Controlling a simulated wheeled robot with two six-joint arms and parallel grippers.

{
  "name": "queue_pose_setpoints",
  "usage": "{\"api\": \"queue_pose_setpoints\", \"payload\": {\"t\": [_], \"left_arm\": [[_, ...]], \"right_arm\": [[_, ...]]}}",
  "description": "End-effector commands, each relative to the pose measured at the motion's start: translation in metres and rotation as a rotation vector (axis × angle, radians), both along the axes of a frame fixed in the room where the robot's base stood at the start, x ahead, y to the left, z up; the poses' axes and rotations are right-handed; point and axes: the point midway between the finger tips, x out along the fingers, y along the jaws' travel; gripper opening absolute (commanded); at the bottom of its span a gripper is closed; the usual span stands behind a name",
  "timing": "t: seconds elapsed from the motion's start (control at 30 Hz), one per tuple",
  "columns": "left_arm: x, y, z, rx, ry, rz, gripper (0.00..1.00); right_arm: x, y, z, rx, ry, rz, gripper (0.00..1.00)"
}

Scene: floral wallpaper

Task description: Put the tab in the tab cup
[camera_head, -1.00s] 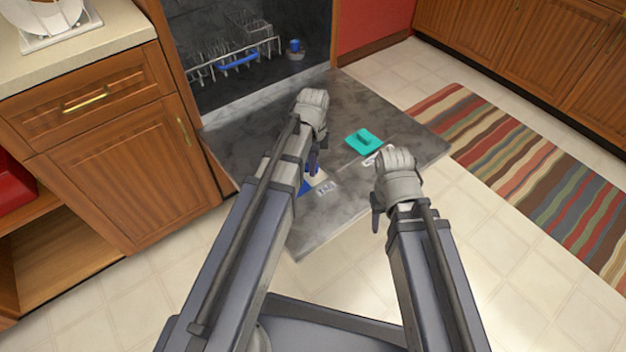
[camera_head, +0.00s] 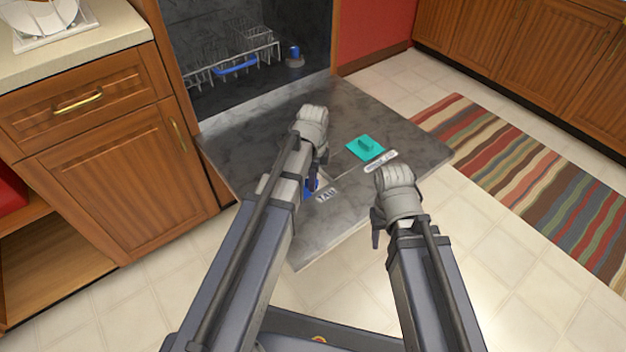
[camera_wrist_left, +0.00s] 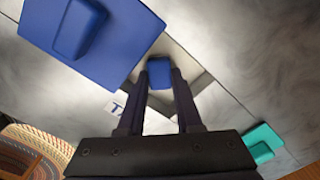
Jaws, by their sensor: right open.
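The small blue tab (camera_wrist_left: 159,73) is between the two fingertips of my left gripper (camera_wrist_left: 161,76), which look shut on its sides. Behind it in the left wrist view is the pale recess of the tab cup (camera_wrist_left: 188,76); I cannot tell whether the tab is above it or inside. The cup's large blue lid (camera_wrist_left: 85,38) stands open beside it at upper left. In the head view my left gripper (camera_head: 313,182) points down at the open dishwasher door (camera_head: 265,130) by the TAB label (camera_head: 327,195). My right gripper (camera_head: 377,228) is open and empty, near the door's right edge.
A teal rinse aid lid (camera_head: 366,147) is on the door to the right, by its label (camera_head: 381,162). The dishwasher rack (camera_head: 240,62) stands behind. Wooden cabinets (camera_head: 105,180) border the left. A striped rug (camera_head: 530,165) lies on the floor at right.

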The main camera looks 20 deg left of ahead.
Motion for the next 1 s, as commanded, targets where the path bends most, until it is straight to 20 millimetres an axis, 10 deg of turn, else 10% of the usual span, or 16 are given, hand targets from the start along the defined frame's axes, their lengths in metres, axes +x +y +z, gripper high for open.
{"api": "queue_pose_setpoints", "payload": {"t": [0.27,1.0], "left_arm": [[0.0,0.0,0.0,0.0,0.0,0.0,0.63],[0.0,0.0,0.041,0.0,0.0,0.0,0.63]], "right_arm": [[0.0,0.0,0.0,0.0,0.0,0.0,0.5],[0.0,-0.001,0.041,-0.005,0.0,-0.007,0.5]]}}
